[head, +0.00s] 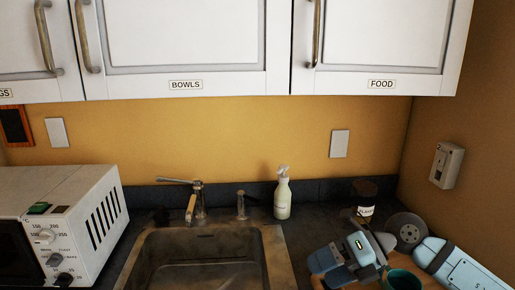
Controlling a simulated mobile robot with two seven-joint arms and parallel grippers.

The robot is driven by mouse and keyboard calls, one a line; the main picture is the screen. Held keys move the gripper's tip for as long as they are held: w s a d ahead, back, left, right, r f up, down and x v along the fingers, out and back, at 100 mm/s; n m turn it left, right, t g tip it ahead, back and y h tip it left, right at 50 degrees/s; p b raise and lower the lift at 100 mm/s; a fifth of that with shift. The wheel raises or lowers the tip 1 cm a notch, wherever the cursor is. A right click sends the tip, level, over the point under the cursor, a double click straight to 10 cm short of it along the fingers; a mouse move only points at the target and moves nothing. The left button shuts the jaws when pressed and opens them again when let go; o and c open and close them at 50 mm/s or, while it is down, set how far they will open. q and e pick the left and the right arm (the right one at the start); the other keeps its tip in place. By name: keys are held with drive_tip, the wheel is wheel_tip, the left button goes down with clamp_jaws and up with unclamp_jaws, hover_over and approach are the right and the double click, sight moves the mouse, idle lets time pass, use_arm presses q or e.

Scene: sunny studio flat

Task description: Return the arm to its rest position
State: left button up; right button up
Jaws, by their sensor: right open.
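My right arm (456,266) comes in from the lower right corner, pale blue with a dark round joint. My right gripper (331,270) is over the counter to the right of the sink, at the bottom edge of the view. It is open, and I see nothing held in it. The lower part of the gripper and what lies beneath it are cut off or hidden. My left gripper is not in view.
A sink (205,263) with a tap (199,200) is left of my gripper. A spray bottle (283,195) and a dark labelled jar (365,196) stand behind. A teal round object (403,281) is close beside my arm. A toaster oven (75,220) is left; cupboards (185,40) hang above.

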drive_tip(key=s+a+r+m+t+y, duration=0.3)
drive_tip(key=a+r+m+t+y, duration=0.1)
drive_tip(key=r+m+t+y, duration=0.3)
drive_tip(key=d+f+m+t+h, duration=0.55)
drive_tip(key=m+h, duration=0.25)
drive_tip(key=m, duration=0.5)
drive_tip(key=d+f+m+t+h, duration=0.4)
drive_tip(key=d+m+t+h, duration=0.3)
drive_tip(key=m, duration=0.5)
drive_tip(key=s+d+f+m+g+h, duration=0.35)
drive_tip(key=s+f+g+h, duration=0.2)
drive_tip(key=f, duration=0.35)
drive_tip(key=s+f+m+g+y, duration=0.1)
drive_tip(key=s+f+g, duration=0.4)
drive_tip(key=s, duration=0.3)
drive_tip(key=s+f+m+g+y, duration=0.1)
drive_tip(key=s+f+m+g, duration=0.1)
drive_tip(key=s+f+g, duration=0.55)
drive_tip(key=w+a+r+n+t+y+p, duration=0.1)
drive_tip(key=w+a+t+y+p, duration=0.2)
drive_tip(key=a+t+p, duration=0.3)
drive_tip(key=w+t+p, duration=0.1)
drive_tip(key=t+p, duration=0.2)
drive_tip(key=p, duration=0.2)
drive_tip(key=shift+w+a+p, duration=0.3)
drive_tip(key=shift+w+p, duration=0.05)
drive_tip(key=shift+w, duration=0.05)
